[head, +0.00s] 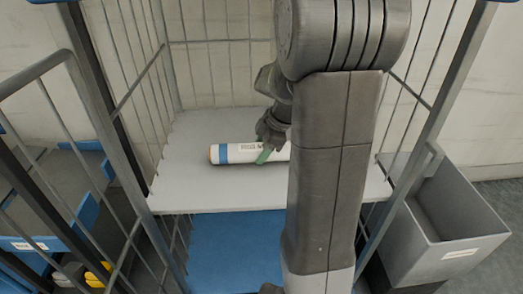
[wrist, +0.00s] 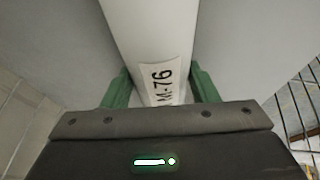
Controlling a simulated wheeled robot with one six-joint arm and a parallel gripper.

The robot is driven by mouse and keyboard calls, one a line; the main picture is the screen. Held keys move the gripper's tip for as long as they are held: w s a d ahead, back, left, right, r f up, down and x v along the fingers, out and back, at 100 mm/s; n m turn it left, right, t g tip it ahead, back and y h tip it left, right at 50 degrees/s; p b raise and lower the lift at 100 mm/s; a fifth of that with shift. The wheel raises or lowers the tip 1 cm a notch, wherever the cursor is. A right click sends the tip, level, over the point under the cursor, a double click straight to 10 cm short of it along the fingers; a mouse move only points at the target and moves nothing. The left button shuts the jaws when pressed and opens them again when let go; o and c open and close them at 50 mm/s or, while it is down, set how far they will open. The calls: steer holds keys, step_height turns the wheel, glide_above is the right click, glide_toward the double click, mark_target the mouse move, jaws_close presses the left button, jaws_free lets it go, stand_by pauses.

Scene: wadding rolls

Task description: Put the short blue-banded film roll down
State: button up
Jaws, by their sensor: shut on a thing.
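The film roll (head: 232,153) is white with a blue band near its left end. In the head view it lies level at the white shelf (head: 190,190) of a wire cage trolley; whether it touches the shelf I cannot tell. My gripper (head: 268,154) has its green fingers around the roll. My own arm hides the roll's right end. In the wrist view the roll (wrist: 150,35), with a label reading "M-76", runs between the two green fingers of my gripper (wrist: 162,90), which is shut on it.
Wire mesh sides and grey posts (head: 100,110) enclose the shelf at left, back and right. A blue lower deck (head: 235,250) lies beneath. A grey open bin (head: 450,225) stands at right. Blue-edged shelving (head: 60,243) is at left. The shelf's front left is bare.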

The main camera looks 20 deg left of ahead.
steer(key=shift+r, duration=0.1)
steer(key=o, duration=1.3)
steer(key=p+v, duration=0.3)
steer(key=v, duration=0.9)
